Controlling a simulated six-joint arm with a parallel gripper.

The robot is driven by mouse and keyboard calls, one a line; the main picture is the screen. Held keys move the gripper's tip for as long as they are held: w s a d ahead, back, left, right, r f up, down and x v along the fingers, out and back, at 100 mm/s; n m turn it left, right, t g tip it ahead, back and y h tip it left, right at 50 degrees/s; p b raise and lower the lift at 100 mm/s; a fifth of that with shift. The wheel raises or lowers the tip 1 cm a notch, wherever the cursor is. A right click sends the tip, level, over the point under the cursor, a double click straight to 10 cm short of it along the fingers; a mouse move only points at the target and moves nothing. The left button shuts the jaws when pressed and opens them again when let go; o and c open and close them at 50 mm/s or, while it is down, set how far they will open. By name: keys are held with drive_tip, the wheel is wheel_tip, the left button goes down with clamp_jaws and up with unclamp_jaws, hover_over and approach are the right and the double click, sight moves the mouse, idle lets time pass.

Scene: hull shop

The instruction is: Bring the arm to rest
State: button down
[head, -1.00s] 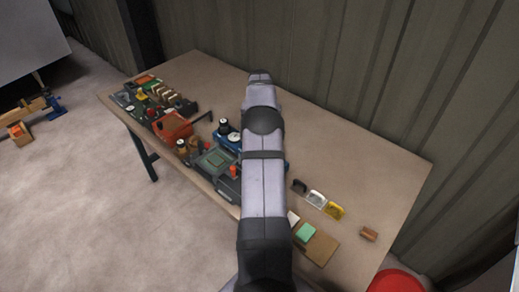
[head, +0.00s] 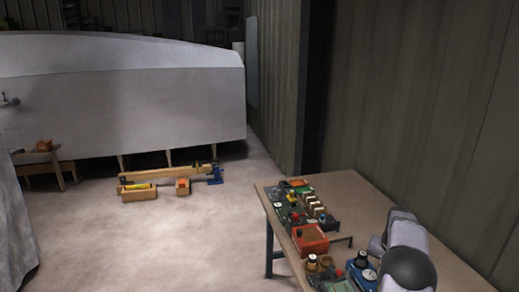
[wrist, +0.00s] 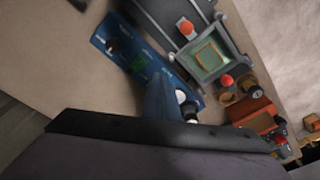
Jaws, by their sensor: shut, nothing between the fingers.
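My arm (head: 400,245) shows at the lower right of the head view, over the workbench, and its outer end is not clear there. In the wrist view a dark, black-edged part of my gripper (wrist: 160,128) fills the lower half. The gripper is shut with nothing held; its fingertips are hard to make out. A blue instrument (wrist: 112,45) and a grey device with a green square panel (wrist: 208,57) lie beyond that edge. I cannot tell how high the gripper is above them.
The workbench (head: 372,190) runs along the wall at the right. An orange-red box (head: 310,239) and several small parts crowd its left side. Wooden tools (head: 165,175) lie on the floor before a large pale hull (head: 120,105). The floor between is clear.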

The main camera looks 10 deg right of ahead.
drive_tip(key=s+a+r+n, duration=0.2)
drive_tip(key=a+r+n, duration=0.1)
drive_tip(key=a, duration=1)
drive_tip(key=s+a+r+n, duration=0.2)
drive_tip(key=a+n, duration=0.1)
drive_tip(key=a, duration=1)
drive_tip(key=s+a+f+n+y, duration=0.15)
drive_tip(key=s+a+n, duration=0.25)
drive_tip(key=s+a, duration=1.1)
wheel_tip(320, 180, down, 22)
drive_tip(key=s+d+b, duration=0.1)
drive_tip(key=s+b, duration=0.1)
drive_tip(key=b, duration=2)
drive_tip(key=shift+d+f+g, duration=0.25)
drive_tip(key=shift+d+g, duration=0.1)
drive_tip(key=shift+g, duration=0.05)
drive_tip(key=shift+s, duration=0.1)
